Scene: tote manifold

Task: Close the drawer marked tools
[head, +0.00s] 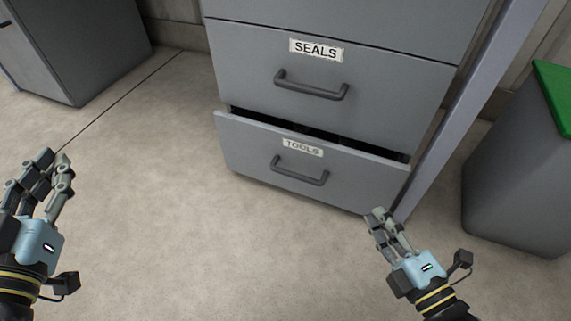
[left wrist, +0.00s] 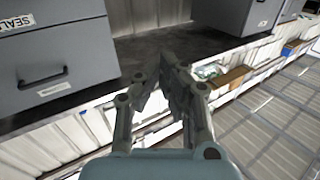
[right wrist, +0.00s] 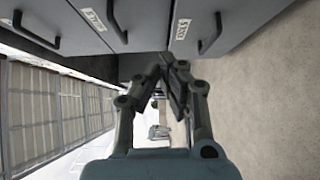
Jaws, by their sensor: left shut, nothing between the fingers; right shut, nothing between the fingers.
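The tools drawer (head: 240,160) is the lowest drawer of the grey cabinet in the head view. It stands partly open, with a dark gap along its top edge. It carries a label (head: 302,148) reading TOOLS and a dark bar handle (head: 300,170). My right gripper (head: 376,214) is shut and empty, just in front of the drawer's lower right corner; I cannot tell whether it touches. In the right wrist view its fingertips (right wrist: 168,62) meet below the drawer fronts. My left gripper (head: 55,160) is shut and empty, well left of the drawer, and its closed fingertips show in the left wrist view (left wrist: 168,62).
The seals drawer (head: 250,60) above is shut. A slanted grey post (head: 470,110) stands right of the cabinet, and a grey bin with a green lid (head: 553,95) is further right. Another dark cabinet (head: 80,50) is at the upper left. The floor in front is clear.

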